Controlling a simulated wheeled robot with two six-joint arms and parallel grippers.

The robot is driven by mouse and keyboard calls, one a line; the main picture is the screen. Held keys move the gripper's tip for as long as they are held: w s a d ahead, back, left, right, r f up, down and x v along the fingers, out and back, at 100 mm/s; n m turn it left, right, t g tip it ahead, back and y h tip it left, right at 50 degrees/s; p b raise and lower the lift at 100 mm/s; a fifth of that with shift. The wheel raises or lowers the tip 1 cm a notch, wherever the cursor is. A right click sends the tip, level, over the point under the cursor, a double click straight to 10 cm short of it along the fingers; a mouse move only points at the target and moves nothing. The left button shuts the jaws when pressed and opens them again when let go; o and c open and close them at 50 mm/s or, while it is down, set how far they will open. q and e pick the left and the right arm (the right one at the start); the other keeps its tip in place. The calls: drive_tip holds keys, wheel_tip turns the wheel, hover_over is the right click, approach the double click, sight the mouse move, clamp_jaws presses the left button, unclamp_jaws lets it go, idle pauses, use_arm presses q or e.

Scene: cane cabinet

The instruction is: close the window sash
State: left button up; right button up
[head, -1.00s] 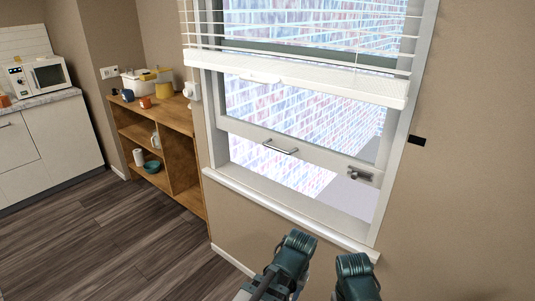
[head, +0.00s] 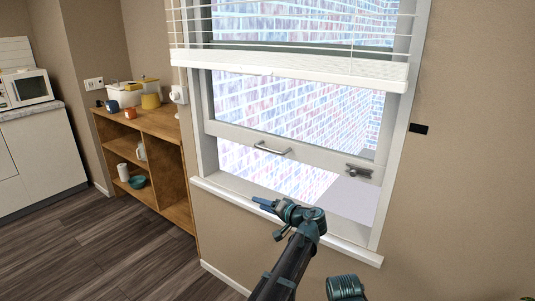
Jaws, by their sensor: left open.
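The window sash (head: 315,150) is partly raised in its white frame, with an open gap between its bottom rail and the sill (head: 300,218). A metal pull handle (head: 271,148) is on the rail's left part, and a latch (head: 358,170) is at its right end. My left gripper (head: 268,207) is open and empty, in front of the sill, below the handle and apart from it. A dark link of my right arm shows at the bottom edge; its gripper is out of view.
A white blind (head: 290,66) hangs over the window's upper part. A wooden shelf (head: 160,122) with pots and mugs stands left of the window. A counter with a microwave (head: 27,88) is at the far left. The floor between is clear.

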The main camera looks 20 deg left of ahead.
sight(268, 150)
use_arm(q)
drive_tip(key=w+d+r+m+t+y, duration=0.2)
drive_tip(key=w+d+r+t, duration=0.3)
drive_tip(key=w+d+r, duration=0.4)
drive_tip(key=p+x, duration=0.1)
drive_tip(key=x, duration=0.3)
drive_tip(key=s+r+p+x, duration=0.1)
drive_tip(key=x, duration=0.4)
drive_tip(key=a+p+x, duration=0.1)
drive_tip(key=x, duration=0.4)
drive_tip(key=shift+s+r, duration=0.15)
drive_tip(key=shift+s, duration=0.05)
clamp_jaws()
idle(0.6)
